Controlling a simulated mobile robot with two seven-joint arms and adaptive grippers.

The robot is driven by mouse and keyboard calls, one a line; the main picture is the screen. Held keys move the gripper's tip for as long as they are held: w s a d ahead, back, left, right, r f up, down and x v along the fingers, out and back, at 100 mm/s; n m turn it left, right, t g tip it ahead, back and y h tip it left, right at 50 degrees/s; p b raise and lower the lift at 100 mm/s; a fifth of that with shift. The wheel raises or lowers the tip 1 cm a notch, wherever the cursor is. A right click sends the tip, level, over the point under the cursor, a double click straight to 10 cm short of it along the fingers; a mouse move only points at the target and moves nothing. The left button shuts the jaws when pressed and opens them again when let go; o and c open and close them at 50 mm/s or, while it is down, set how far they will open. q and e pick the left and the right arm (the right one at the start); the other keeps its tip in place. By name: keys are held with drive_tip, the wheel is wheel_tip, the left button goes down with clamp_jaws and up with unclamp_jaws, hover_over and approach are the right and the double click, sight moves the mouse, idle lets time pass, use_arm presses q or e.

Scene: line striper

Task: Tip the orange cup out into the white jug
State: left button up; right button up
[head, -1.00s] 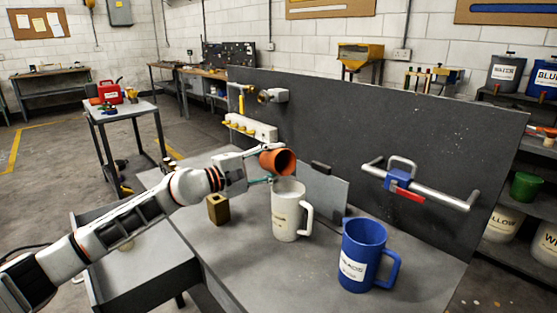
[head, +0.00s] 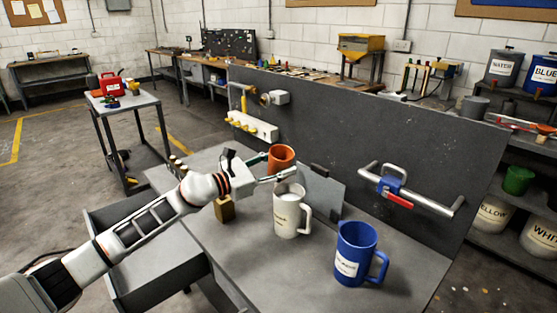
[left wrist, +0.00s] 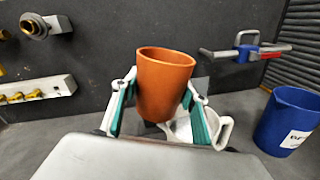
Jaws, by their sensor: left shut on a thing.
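The orange cup (head: 281,156) is held up by my left gripper (head: 277,167), above and just behind the white jug (head: 286,213). The left wrist view shows the cup (left wrist: 164,88) between the two green-padded fingers, nearly upright with a slight tilt. Its inside is mostly hidden. The white jug stands upright on the grey bench with its handle to the right. Its mouth faces up, but what it holds is unclear. In the left wrist view the jug (left wrist: 222,130) is partly hidden behind the cup and a finger. My right gripper is out of view.
A blue jug (head: 353,250) stands on the bench to the right of the white jug. A small brass-coloured block (head: 225,209) sits left of it. A dark upright panel (head: 390,150) with a rail and blue clamp (head: 391,185) closes the back.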

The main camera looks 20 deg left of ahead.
use_arm(q)
drive_tip(key=shift+r, duration=0.1)
idle(0.3)
wheel_tip(320, 180, up, 2)
drive_tip(key=n+p, duration=0.2)
drive_tip(key=p, duration=0.1)
drive_tip(key=shift+p, duration=0.3)
drive_tip(key=shift+r+n, duration=0.35)
drive_tip(key=shift+n, duration=0.15)
